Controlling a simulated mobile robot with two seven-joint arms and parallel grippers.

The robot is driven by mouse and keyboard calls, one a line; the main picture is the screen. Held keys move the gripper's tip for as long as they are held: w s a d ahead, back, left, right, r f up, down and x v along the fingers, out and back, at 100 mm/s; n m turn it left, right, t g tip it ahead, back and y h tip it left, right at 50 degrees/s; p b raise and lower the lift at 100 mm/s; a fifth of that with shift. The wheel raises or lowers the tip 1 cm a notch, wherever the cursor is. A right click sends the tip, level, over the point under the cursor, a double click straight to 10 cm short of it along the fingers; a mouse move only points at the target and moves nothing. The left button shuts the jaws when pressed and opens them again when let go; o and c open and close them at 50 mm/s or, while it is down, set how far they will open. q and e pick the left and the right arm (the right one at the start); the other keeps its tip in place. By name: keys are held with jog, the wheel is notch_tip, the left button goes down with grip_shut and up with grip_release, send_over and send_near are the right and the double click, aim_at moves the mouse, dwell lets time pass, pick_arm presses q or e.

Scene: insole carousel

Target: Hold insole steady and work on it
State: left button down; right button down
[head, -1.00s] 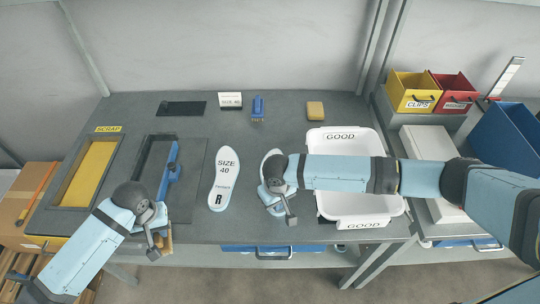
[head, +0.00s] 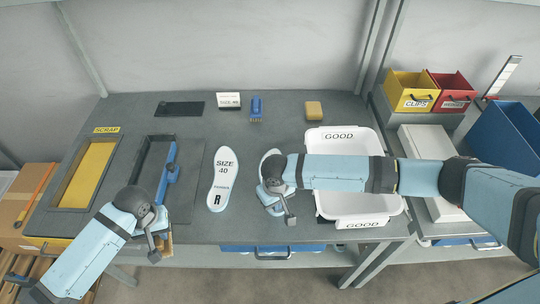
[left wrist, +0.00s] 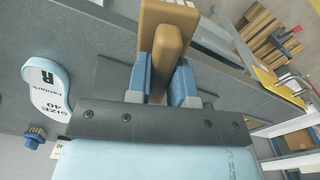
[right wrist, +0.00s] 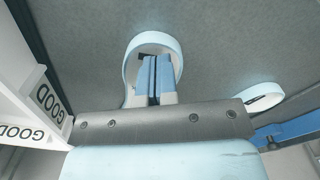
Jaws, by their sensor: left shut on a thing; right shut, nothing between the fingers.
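A white insole (head: 221,182) marked SIZE 40 lies flat at the middle of the grey bench; it also shows in the left wrist view (left wrist: 47,88). A second pale insole (head: 267,158) lies to its right, mostly hidden under my right gripper (head: 289,219). In the right wrist view its pale blue rim (right wrist: 176,58) curves around my right fingers (right wrist: 154,78), which are shut and empty. Whether they touch it I cannot tell. My left gripper (head: 157,252), at the bench's front edge, is shut on a tan wooden handle (left wrist: 170,48); its far end is out of view.
A white GOOD tray (head: 345,222) stands right of the insoles, under my right forearm. A blue brush (head: 256,108), sponge (head: 314,110) and size card (head: 229,101) lie behind.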

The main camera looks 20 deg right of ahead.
pick_arm(q)
jog(key=shift+f, duration=0.25)
jog(key=shift+d+r, duration=0.15)
jog(key=shift+d, duration=0.55)
jog(key=shift+d+r, duration=0.1)
jog(key=shift+d, duration=0.6)
jog(key=shift+w+a, duration=0.15)
jog(key=shift+a, duration=1.25)
jog(key=shift+d, duration=1.35)
jog(key=shift+d+r, duration=0.15)
jog(key=shift+r, duration=1.15)
notch_tip(320, 180, up, 4)
jog(key=shift+r, duration=0.1)
